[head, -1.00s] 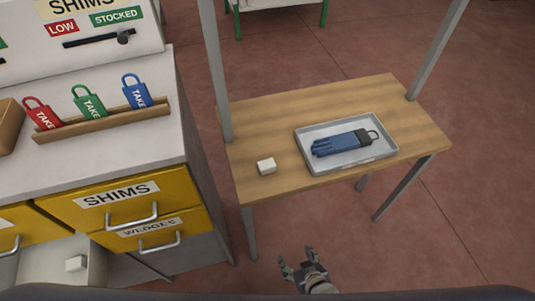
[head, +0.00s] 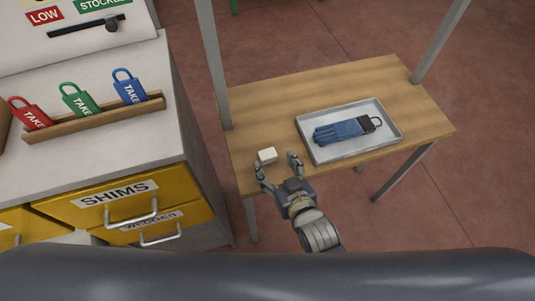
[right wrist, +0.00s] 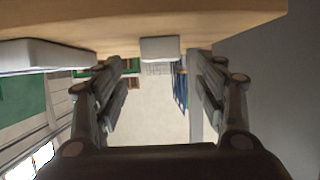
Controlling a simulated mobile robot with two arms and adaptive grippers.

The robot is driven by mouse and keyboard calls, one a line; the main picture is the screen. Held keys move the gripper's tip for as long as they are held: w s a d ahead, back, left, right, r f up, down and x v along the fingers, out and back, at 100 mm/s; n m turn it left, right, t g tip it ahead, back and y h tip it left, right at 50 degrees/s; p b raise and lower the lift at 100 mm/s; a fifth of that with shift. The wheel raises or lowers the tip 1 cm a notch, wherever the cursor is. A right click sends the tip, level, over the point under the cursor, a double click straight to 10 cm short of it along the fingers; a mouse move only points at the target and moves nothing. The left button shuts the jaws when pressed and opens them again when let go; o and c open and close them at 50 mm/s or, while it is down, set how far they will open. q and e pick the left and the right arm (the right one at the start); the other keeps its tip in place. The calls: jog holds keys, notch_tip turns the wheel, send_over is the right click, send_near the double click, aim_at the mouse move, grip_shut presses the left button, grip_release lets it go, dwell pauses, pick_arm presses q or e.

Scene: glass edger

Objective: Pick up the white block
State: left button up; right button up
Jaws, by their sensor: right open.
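The white block (head: 267,156) sits on the wooden table near its front left edge. It also shows in the right wrist view (right wrist: 160,49), at the top middle, ahead of and between the fingers. My right gripper (head: 277,168) is open, its two fingers pointing at the block from the table's front edge. In the right wrist view my right gripper (right wrist: 160,85) has its fingers spread wide with nothing between them. The block appears just beyond the fingertips; whether a finger touches it I cannot tell. My left gripper is not in view.
A metal post (head: 212,65) rises behind the block. A cabinet with yellow drawers (head: 75,212) stands at left, with padlock tags (head: 131,88) in a wooden rack.

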aim_at(268, 154)
jog(key=shift+x, duration=2.75)
jog(key=shift+r, duration=0.1)
jog(key=c, duration=1.1)
